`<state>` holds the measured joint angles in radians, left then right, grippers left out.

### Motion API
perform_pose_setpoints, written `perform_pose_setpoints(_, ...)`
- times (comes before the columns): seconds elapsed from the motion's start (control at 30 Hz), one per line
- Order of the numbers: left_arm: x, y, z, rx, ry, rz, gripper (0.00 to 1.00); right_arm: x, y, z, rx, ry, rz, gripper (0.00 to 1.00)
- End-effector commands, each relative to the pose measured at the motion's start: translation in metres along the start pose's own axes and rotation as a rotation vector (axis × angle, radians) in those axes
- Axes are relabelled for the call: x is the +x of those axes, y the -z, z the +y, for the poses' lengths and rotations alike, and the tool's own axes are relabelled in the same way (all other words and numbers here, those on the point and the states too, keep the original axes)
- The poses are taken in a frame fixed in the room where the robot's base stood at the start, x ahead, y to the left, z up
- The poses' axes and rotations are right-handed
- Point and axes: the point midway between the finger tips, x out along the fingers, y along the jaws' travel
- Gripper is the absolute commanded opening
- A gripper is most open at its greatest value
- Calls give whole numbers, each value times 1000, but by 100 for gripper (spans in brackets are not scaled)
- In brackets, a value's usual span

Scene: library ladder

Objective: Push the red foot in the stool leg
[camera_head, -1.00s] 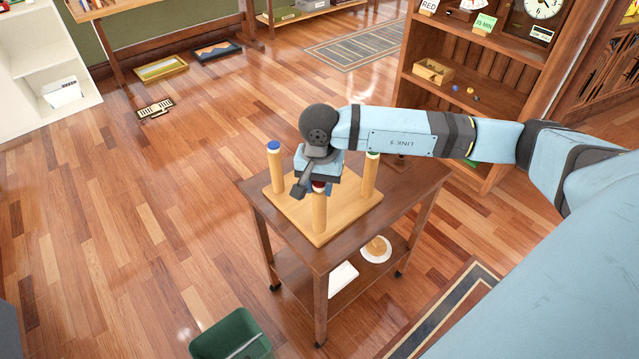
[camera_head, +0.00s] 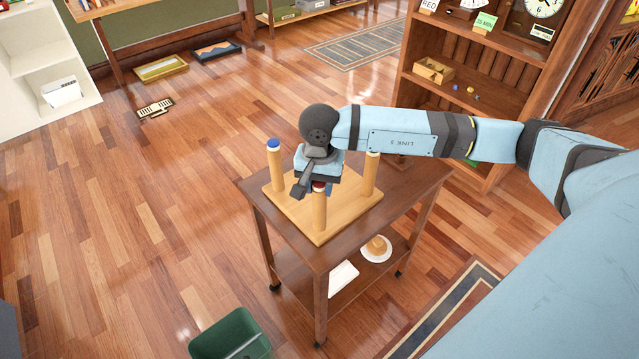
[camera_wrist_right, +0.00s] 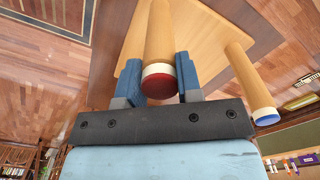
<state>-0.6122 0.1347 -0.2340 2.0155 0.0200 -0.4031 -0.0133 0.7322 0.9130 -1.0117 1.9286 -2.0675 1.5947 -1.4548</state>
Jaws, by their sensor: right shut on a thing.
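The stool lies upside down, its wooden seat (camera_head: 290,213) flat on a small dark table and its legs pointing up. The red foot (camera_wrist_right: 160,84), with a white band, sits at the end of the near leg (camera_head: 319,212). My right gripper (camera_wrist_right: 158,80) is shut on the red foot, one blue finger on each side. In the head view the gripper (camera_head: 318,180) partly hides the foot. Another leg bears a blue foot (camera_head: 273,145), also in the right wrist view (camera_wrist_right: 266,117). The top of the right-hand leg (camera_head: 370,175) is partly behind my arm. My left gripper is not in view.
The table (camera_head: 415,190) has a lower shelf with a white round item (camera_head: 376,252) and a white sheet (camera_head: 342,278). A green bin (camera_head: 232,335) stands on the floor in front. A wooden bookcase (camera_head: 480,70) stands behind.

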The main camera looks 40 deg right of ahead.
Motion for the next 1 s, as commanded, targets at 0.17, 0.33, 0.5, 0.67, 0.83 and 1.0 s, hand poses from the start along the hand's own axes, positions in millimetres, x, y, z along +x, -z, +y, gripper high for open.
perform_pose_setpoints(0.17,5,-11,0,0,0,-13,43,4,0,0,0,0,0,11)
perform_pose_setpoints(0.33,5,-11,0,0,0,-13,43,4,0,0,0,0,0,60)
perform_pose_setpoints(0.5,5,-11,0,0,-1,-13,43,5,0,0,0,0,0,62)
perform_pose_setpoints(0.67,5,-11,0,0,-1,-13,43,5,0,0,0,0,0,88)
perform_pose_setpoints(0.83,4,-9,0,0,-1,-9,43,5,0,0,0,0,0,88)
perform_pose_setpoints(1.0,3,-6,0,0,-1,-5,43,3,0,0,0,0,0,88)
